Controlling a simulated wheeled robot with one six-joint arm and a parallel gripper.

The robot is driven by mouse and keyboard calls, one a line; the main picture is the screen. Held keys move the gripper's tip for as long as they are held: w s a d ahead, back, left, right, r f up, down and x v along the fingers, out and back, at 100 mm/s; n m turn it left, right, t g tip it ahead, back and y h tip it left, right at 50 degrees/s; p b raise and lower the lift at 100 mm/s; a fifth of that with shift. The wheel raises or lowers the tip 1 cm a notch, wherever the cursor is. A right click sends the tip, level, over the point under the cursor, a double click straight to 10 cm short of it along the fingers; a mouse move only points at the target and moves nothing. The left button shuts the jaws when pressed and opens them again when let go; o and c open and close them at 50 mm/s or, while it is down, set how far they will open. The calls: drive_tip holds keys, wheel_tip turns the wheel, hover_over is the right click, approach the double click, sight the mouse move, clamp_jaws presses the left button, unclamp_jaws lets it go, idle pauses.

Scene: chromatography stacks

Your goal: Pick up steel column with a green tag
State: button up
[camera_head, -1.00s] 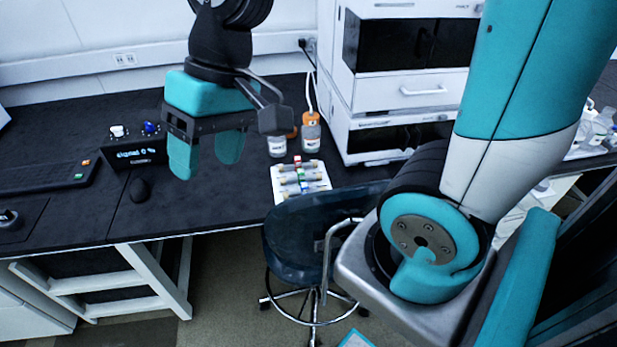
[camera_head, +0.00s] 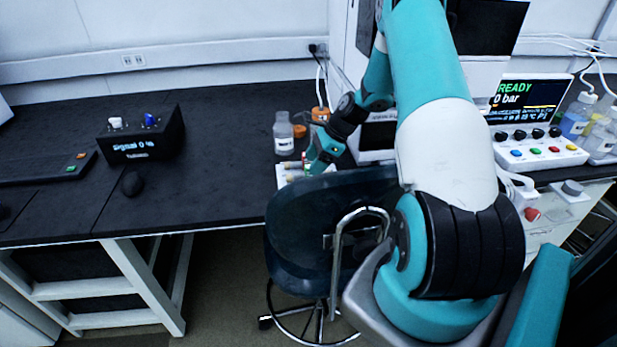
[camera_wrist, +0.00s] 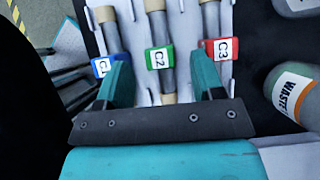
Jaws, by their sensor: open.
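The steel column with a green tag marked C2 (camera_wrist: 159,57) lies in the middle of the white rack in the wrist view, between a blue-tagged column C1 (camera_wrist: 107,45) and a red-tagged column C3 (camera_wrist: 216,48). My gripper (camera_wrist: 163,78) is open and empty. Its two fingers straddle the green-tagged column, one near the blue tag and one near the red tag. Contact cannot be told. In the head view my gripper (camera_head: 322,150) is over the white rack (camera_head: 283,181), hiding most of the columns.
A waste bottle (camera_wrist: 294,95) stands right of the rack in the wrist view. A clear bottle (camera_head: 284,134) stands by the rack in the head view. A dark chair (camera_head: 320,215) is in front of the bench. The bench left of the rack is clear up to the signal box (camera_head: 142,140).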

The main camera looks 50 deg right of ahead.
sight(305, 172)
drive_tip(key=x, duration=0.4)
drive_tip(key=shift+w+a+f, duration=0.1)
drive_tip(key=shift+w+a, duration=0.1)
drive_tip(key=c, duration=1)
